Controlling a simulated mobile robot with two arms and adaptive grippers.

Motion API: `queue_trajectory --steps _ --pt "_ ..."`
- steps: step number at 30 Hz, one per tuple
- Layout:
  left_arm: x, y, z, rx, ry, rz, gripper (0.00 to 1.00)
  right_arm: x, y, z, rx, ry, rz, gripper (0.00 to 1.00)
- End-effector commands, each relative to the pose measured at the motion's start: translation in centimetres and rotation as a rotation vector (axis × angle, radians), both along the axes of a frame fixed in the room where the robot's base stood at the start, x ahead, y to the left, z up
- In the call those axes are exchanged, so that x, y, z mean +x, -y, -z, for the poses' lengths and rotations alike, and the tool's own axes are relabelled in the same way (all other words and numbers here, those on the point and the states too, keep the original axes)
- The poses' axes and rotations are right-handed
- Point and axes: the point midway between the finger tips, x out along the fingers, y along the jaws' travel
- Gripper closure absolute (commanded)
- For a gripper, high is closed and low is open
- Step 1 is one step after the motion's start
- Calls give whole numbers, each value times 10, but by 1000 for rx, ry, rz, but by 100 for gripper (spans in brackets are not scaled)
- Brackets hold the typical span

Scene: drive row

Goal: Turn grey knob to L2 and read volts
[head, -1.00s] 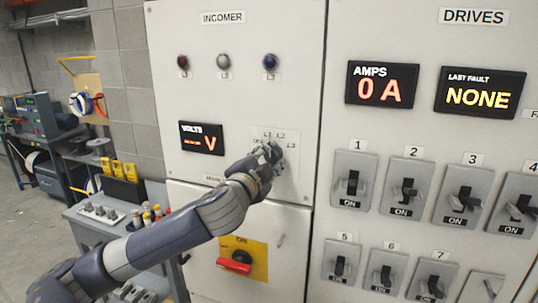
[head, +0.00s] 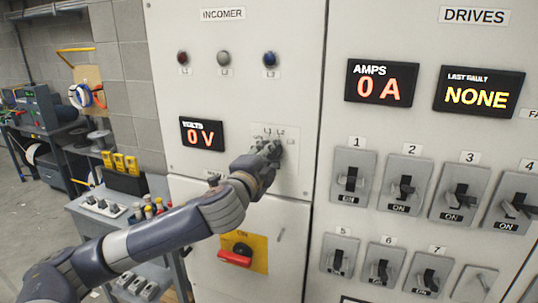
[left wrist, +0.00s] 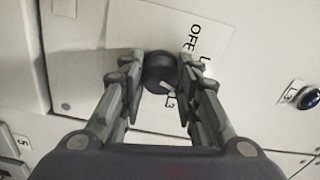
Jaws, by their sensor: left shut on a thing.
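My left gripper (head: 268,155) is at the small label plate (head: 290,157) on the INCOMER panel. In the left wrist view its fingers are shut on a round dark grey knob (left wrist: 160,72), one finger on each side. The plate beside the knob shows OFF and L3; another label is partly covered by a finger. A pale mark shows at the knob's lower edge, but I cannot tell its setting for sure. The VOLTS display (head: 203,134) reads 0 V. My right gripper is not in view.
Red, white and blue lamps, the blue one (head: 270,58) on the right, sit above. A red handle (head: 236,256) on a yellow plate is below my arm. Breaker switches (head: 352,178) fill the DRIVES panel at right. A bench (head: 90,222) stands at left.

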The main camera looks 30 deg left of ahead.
Motion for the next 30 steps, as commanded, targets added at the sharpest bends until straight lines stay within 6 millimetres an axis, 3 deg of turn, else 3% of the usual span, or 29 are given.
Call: queue_trajectory --steps 4,5,7,19,30 --pt "0 1 3 -3 -6 2 94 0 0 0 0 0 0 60" --pt "0 1 3 -3 -6 2 63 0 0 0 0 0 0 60" --pt "0 1 3 -2 -5 2 49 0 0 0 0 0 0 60" --pt "-4 1 1 -2 -3 1 49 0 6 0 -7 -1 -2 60" --pt "-55 14 3 0 -6 2 49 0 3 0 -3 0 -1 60"
